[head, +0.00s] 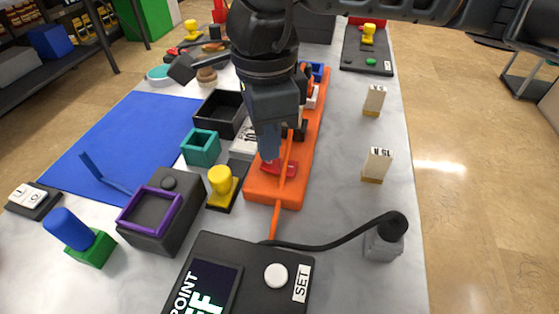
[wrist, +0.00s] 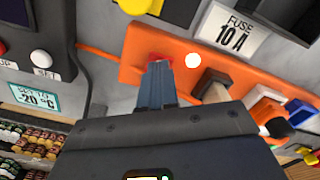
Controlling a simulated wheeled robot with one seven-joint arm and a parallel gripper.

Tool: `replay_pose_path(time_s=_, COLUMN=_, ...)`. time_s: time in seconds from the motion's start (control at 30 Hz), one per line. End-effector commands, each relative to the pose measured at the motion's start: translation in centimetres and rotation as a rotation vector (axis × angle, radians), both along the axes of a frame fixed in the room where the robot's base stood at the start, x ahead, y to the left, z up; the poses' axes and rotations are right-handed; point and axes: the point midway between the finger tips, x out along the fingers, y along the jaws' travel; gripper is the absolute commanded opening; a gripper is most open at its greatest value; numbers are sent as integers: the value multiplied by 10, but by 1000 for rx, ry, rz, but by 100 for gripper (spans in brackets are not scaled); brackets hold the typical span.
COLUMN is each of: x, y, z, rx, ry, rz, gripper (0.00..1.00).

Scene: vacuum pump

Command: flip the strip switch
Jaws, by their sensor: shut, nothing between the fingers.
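The orange power strip (head: 262,187) lies lengthwise on the grey-white table. Its red switch (head: 291,169) is at the near end, partly hidden behind my gripper (head: 271,154). My gripper is shut and empty, pointing down at the switch. In the wrist view my fingertips (wrist: 157,72) overlap the lower part of the red switch (wrist: 161,57). I cannot tell whether they touch it. A bright white round spot (wrist: 193,61) shows on the strip (wrist: 140,40) beside the switch. The rocker's tilt is hidden.
A yellow knob (head: 221,180) on a black base stands just left of the strip. A black box with a SET button (head: 276,275) is in front. An orange cord (head: 275,220) leaves the strip's near end. The table right of the strip is mostly clear.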

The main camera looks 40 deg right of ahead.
Motion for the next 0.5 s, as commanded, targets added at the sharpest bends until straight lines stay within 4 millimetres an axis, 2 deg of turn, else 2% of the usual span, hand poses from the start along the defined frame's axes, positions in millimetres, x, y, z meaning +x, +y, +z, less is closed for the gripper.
replay_pose_path(time_s=0.5, x=0, y=0, z=-6, rx=0, ry=0, rz=0, gripper=0)
